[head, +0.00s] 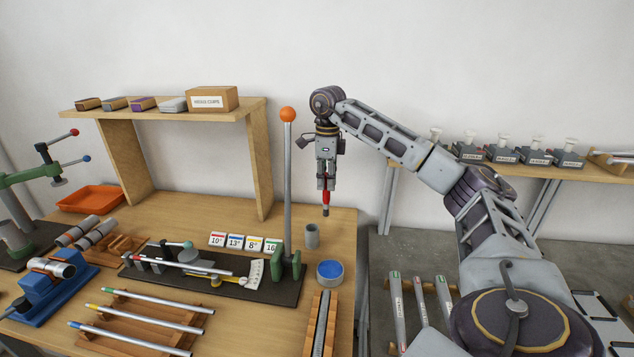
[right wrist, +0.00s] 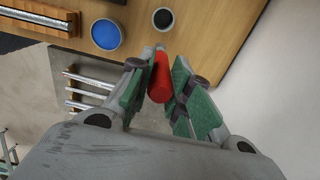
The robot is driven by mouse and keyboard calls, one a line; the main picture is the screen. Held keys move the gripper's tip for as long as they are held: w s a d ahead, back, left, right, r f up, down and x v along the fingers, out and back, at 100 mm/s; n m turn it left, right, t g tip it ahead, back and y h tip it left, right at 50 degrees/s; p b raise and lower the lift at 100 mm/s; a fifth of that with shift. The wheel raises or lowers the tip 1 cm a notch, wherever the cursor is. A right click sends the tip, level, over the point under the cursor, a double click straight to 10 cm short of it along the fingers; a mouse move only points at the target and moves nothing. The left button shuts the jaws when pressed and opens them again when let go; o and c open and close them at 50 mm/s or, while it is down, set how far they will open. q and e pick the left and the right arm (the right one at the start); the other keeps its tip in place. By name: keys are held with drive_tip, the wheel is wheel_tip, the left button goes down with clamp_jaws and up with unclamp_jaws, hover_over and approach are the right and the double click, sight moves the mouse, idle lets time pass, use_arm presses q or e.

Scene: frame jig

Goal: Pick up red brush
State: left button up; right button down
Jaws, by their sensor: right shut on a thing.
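The red brush (head: 326,198) hangs upright, dark tip down, from my right gripper (head: 326,182) in the head view. My right gripper is shut on it and holds it above the back right part of the wooden bench. In the right wrist view the red handle (right wrist: 160,78) sits between the two green-padded fingers (right wrist: 160,92). My left gripper is not in view.
Below the brush stand a grey-green cup (head: 312,237) and a blue-topped round tin (head: 330,272). A tall lever with an orange knob (head: 288,115) rises just left of my right gripper. A wooden shelf (head: 170,114) stands at the back left.

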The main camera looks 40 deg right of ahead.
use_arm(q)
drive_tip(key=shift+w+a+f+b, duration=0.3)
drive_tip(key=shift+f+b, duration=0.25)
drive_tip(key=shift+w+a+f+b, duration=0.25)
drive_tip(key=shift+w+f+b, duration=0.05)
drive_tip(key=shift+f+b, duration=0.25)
use_arm(e)
drive_tip(key=s+d, duration=0.9)
drive_tip(key=d, duration=0.1)
drive_tip(key=shift+s, duration=0.35)
